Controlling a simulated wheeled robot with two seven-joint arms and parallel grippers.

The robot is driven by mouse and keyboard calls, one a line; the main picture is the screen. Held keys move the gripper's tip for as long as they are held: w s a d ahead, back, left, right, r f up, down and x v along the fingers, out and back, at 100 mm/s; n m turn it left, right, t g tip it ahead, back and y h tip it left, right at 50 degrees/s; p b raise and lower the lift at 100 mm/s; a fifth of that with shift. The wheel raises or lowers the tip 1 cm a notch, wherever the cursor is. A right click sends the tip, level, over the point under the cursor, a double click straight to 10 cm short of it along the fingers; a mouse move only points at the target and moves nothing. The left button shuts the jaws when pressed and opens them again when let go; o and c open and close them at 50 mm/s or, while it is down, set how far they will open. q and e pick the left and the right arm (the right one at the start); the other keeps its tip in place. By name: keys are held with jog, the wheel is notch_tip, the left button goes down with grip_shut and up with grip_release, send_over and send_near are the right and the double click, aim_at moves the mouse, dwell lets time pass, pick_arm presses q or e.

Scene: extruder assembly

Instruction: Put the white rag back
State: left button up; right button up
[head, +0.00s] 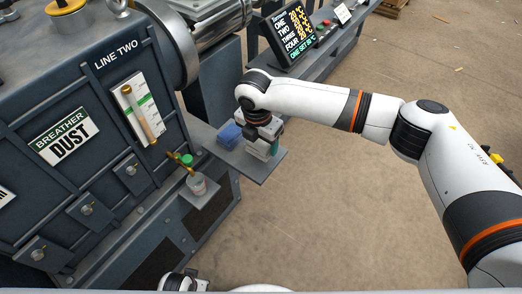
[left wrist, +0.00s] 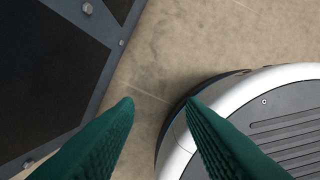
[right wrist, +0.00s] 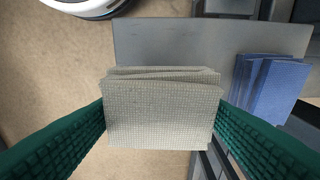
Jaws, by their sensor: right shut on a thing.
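The white rag (right wrist: 160,112) is a folded, greyish-white stack of cloth. In the right wrist view it sits between the two green fingers of my right gripper (right wrist: 162,108), which are shut on its sides. In the head view my right gripper (head: 263,146) is over a grey shelf (head: 262,171) beside the machine. The rag overlaps the shelf (right wrist: 170,38) in the right wrist view; I cannot tell whether it touches it. My left gripper (left wrist: 160,102) is open and empty, above the floor, near the machine's side and my round base.
A folded blue rag (head: 229,136) lies on the same shelf, right of the white rag in the right wrist view (right wrist: 268,92).

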aim_at(261, 149)
jog(key=shift+f+b, duration=0.3)
jog(key=shift+f, duration=1.65)
jog(key=o, duration=0.9)
pick_arm(q)
jog(key=shift+w+r, duration=0.25)
jog(key=shift+r, duration=0.25)
jog(key=shift+w+r, duration=0.25)
jog(key=shift+r, duration=0.25)
pick_arm(e)
jog(key=shift+r, duration=0.25)
pick_arm(q)
jog(key=s+f+p, duration=0.2)
jog(key=s+f, duration=0.2)
jog(key=f, duration=0.1)
jog(key=shift+a+f, duration=0.25)
jog(key=shift+a, duration=0.05)
pick_arm(e)
jog(key=r, duration=0.7)
jog(key=s+a+r, duration=0.1)
jog(key=r, duration=0.3)
jog(key=shift+s+r, duration=0.1)
jog(key=shift+r, duration=0.2)
